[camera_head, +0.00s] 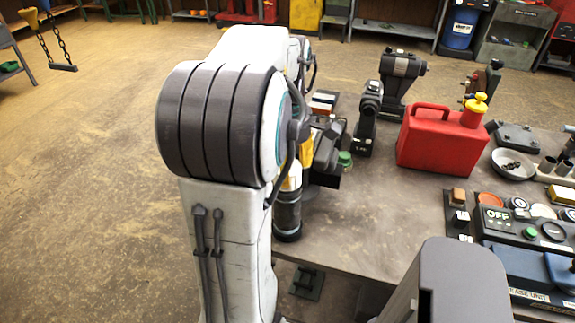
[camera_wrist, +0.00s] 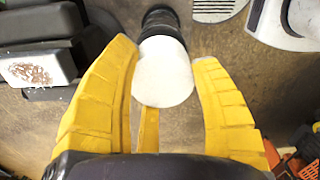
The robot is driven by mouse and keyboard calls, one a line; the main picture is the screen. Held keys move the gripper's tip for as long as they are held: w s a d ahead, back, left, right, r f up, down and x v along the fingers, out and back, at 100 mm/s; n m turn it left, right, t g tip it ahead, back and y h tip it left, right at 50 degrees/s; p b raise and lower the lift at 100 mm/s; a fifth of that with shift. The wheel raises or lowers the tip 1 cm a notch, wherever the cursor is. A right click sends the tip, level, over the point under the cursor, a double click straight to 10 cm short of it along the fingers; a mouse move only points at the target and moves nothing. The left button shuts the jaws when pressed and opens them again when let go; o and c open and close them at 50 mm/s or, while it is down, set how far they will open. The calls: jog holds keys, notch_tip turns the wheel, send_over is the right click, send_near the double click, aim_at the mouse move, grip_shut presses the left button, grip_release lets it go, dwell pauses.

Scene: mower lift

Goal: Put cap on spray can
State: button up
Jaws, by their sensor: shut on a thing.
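In the wrist view, the yellow fingers of my gripper (camera_wrist: 166,62) are closed against both sides of a white round piece, which looks like the cap (camera_wrist: 165,78). Behind it, a dark cylinder, which looks like the spray can (camera_wrist: 157,20), extends toward the top of the picture. I cannot tell whether the white piece is seated on it or held apart above it. In the head view, a dark-bottomed cylinder, likely the can (camera_head: 288,218), stands near the table's left edge beside my arm. My arm hides most of the gripper and the white piece.
A red fuel can (camera_head: 438,140), black tools (camera_head: 402,72), a bowl (camera_head: 513,165) and a control panel with an OFF label (camera_head: 497,218) stand on the table (camera_head: 385,215). The table's middle is fairly clear. Open floor lies to the left.

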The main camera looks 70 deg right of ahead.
jog(key=shift+f+b, duration=0.3)
jog(key=shift+f, duration=0.1)
jog(key=o, duration=0.5)
jog(key=shift+r, duration=0.1)
jog(key=shift+r+p, duration=5.05)
jog(key=shift+r, duration=0.4)
